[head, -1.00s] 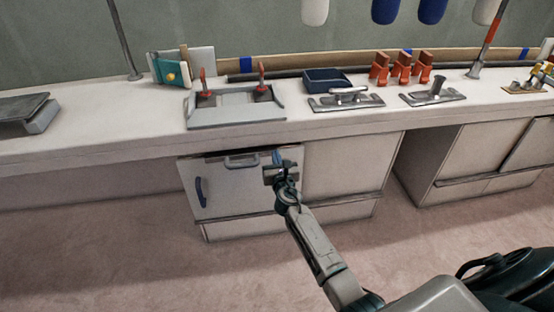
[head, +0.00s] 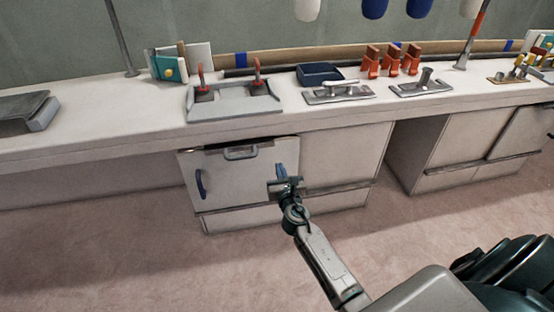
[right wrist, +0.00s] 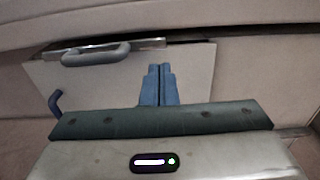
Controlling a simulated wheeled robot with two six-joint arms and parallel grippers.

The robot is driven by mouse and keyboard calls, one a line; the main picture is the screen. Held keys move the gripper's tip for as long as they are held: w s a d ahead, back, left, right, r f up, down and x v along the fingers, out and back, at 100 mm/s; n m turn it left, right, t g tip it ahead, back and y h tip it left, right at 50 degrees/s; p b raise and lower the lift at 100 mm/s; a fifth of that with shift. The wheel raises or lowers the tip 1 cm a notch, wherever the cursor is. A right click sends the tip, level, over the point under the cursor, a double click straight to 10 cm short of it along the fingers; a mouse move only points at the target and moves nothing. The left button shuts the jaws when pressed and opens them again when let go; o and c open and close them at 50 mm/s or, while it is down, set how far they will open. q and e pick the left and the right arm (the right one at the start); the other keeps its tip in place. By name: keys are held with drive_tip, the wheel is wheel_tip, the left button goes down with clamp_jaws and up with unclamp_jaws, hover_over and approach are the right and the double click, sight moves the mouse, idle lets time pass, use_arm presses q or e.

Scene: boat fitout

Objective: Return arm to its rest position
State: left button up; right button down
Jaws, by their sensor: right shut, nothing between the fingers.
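My right gripper (head: 281,172) is in front of the cabinet door (head: 236,182) under the bench, near the door's right side. Its blue fingers (right wrist: 158,85) are together in the right wrist view, with nothing between them. The door has a blue side handle (head: 201,184) at its left and a grey handle (head: 241,153) at its top edge. In the right wrist view the top handle (right wrist: 95,55) is ahead and left of the fingers, apart from them. A dark gap shows above the door's top edge. My left gripper is not in view.
The white bench (head: 110,118) runs across above the cabinet. On it are a grey tray with red levers (head: 234,101), a dark blue bin (head: 319,75), metal cleats (head: 340,93) and orange holders (head: 392,62). The pink floor (head: 120,255) in front is clear on the left.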

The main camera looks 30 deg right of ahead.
drive_tip(key=shift+v, duration=1.5)
